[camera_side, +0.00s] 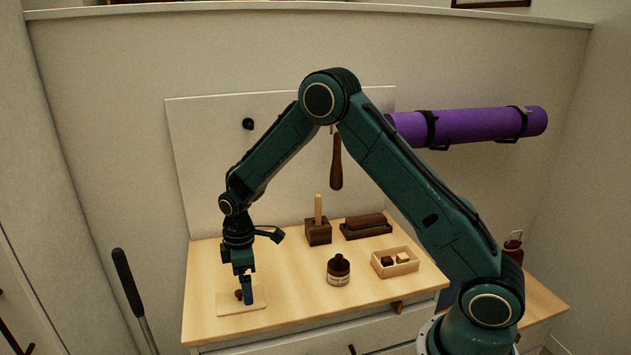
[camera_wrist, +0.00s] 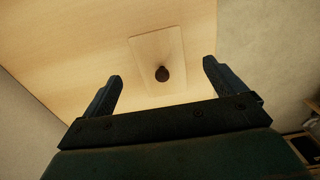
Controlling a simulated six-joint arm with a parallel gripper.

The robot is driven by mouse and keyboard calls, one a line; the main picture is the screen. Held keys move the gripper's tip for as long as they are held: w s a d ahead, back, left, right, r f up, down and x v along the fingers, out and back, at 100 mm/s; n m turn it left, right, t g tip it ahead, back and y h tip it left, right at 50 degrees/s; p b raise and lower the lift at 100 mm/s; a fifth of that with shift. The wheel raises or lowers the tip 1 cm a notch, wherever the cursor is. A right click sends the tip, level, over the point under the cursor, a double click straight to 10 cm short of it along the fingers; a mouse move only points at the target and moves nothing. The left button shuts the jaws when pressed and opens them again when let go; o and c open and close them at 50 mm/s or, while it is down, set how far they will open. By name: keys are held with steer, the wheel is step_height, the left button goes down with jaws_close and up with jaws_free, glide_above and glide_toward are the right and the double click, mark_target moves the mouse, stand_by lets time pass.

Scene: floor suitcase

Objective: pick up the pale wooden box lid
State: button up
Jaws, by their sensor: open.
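The pale wooden box lid (camera_side: 229,303) is a thin flat board with a dark round knob, lying flat on the wooden top at the front left. It also shows in the wrist view (camera_wrist: 148,47), with its knob (camera_wrist: 162,74) near the picture's middle. My gripper (camera_side: 246,296) points down over the lid, with its fingers beside the knob in the side view. In the wrist view my gripper (camera_wrist: 162,84) is open and empty, and the knob appears in the gap between the fingertips. I cannot tell whether a finger touches the lid.
A pale open box (camera_side: 395,262) with small blocks stands at the right. Behind are a dark block with a peg (camera_side: 318,232) and a dark wooden piece (camera_side: 366,227). The top's middle left is clear.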

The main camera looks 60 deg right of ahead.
steer(key=shift+w+f, duration=0.15)
steer(key=shift+f, duration=2)
steer(key=c, duration=1)
steer(key=shift+c, duration=0.2)
steer(key=shift+r, duration=0.15)
step_height(320, 180, up, 20)
